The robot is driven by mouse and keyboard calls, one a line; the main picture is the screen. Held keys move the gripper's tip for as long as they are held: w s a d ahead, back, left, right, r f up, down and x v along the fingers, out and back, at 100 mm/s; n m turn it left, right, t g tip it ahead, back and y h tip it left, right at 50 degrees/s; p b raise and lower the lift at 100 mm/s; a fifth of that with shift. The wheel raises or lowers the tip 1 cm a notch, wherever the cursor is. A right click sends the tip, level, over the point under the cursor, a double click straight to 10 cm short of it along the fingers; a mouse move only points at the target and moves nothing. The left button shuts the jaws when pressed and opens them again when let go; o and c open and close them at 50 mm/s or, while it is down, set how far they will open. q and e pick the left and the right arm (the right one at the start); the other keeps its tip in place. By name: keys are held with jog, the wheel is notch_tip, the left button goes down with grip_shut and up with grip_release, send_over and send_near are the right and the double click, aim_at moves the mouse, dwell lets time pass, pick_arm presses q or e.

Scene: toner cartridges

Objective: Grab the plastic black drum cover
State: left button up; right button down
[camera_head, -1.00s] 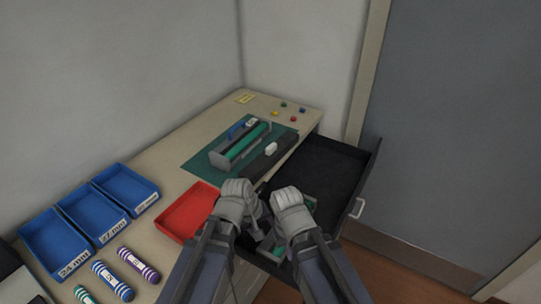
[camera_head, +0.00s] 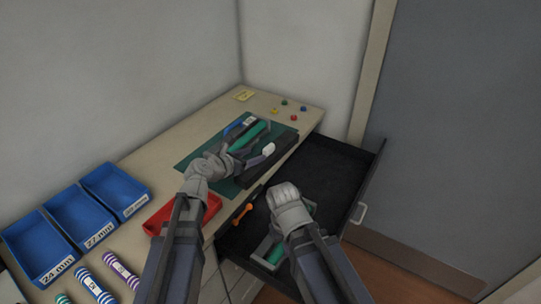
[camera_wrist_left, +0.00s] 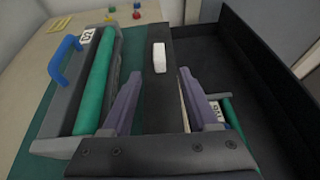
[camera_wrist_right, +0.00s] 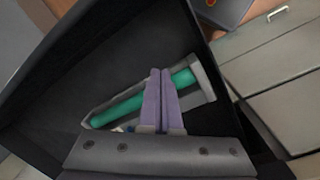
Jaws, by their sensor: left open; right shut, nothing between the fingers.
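The black drum cover (camera_head: 281,158) is a long dark bar with a white tab, beside the cartridge on the green mat. In the left wrist view, the cover (camera_wrist_left: 157,95) lies between the spread purple fingers of my left gripper (camera_wrist_left: 155,95). The left gripper (camera_head: 252,158) is open; whether it touches the cover I cannot tell. A grey cartridge (camera_wrist_left: 85,100) with a green drum and blue handle sits left of the cover. My right gripper (camera_wrist_right: 161,75) is shut and empty, over another green-drum cartridge (camera_wrist_right: 120,111) in the open drawer.
The open black drawer (camera_head: 330,175) is right of the table, mostly empty. A red tray (camera_head: 160,221), blue bins (camera_head: 75,212) and striped cylinders (camera_head: 90,284) are at left. An orange item (camera_head: 242,213) is near the drawer's left edge. Small coloured pieces (camera_head: 294,118) sit at the back.

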aim_at(264, 152)
pick_arm(q)
jog(key=shift+b+x, duration=1.4)
jog(key=shift+x, duration=2.4)
jog(key=shift+a+f, duration=0.1)
grip_shut()
